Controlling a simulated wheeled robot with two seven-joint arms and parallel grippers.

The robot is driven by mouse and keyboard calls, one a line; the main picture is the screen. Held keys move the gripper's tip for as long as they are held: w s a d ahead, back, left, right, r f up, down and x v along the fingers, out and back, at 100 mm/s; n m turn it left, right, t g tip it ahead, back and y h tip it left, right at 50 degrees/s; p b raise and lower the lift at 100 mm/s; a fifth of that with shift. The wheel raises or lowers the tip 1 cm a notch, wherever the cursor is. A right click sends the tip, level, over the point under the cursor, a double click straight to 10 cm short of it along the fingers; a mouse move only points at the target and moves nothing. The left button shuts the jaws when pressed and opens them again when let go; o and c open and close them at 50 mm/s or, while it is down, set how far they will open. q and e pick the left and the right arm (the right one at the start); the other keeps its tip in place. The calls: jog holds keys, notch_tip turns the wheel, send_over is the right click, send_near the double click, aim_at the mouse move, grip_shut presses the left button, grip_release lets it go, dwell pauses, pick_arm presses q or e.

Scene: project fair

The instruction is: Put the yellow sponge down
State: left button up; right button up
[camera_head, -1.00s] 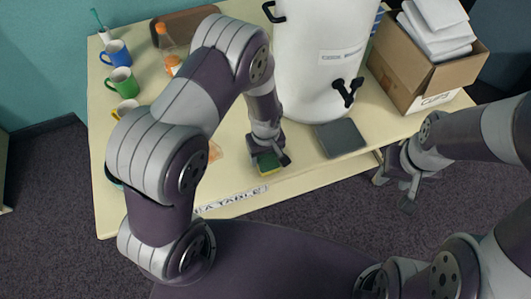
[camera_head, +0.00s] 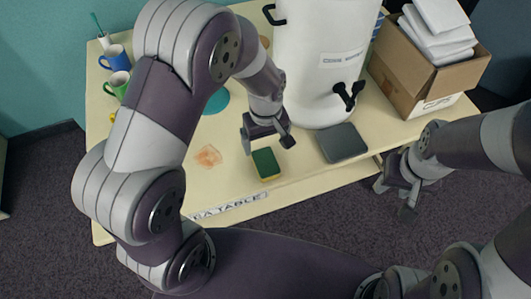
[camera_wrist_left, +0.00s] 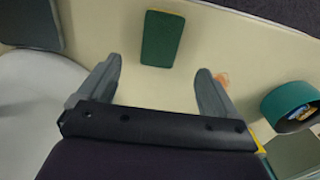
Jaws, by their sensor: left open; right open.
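The yellow sponge (camera_head: 265,164) with a dark green top lies on the cream table, near its front edge. In the left wrist view the sponge (camera_wrist_left: 162,39) shows beyond my fingertips, apart from them. My left gripper (camera_head: 268,147) is open and empty, just behind and above the sponge; its two spread fingers also show in the left wrist view (camera_wrist_left: 160,85). My right gripper (camera_head: 398,196) is open and empty, off the table's front edge at the right.
A white urn (camera_head: 318,60) with a black tap stands behind, with a grey pad (camera_head: 341,143) before it. An orange-brown stain (camera_head: 208,156) marks the table. Blue (camera_head: 115,58) and green (camera_head: 118,84) mugs stand at left, a cardboard box (camera_head: 420,80) at right.

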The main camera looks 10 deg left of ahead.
pick_arm(q)
jog(key=s+a+r+m+t, duration=0.1)
jog(key=s+a+r+m, duration=0.6)
jog(key=s, duration=0.1)
jog(key=shift+s, duration=0.4)
jog(key=shift+o, duration=0.2)
jog(key=shift+a, duration=0.1)
dwell(0.5)
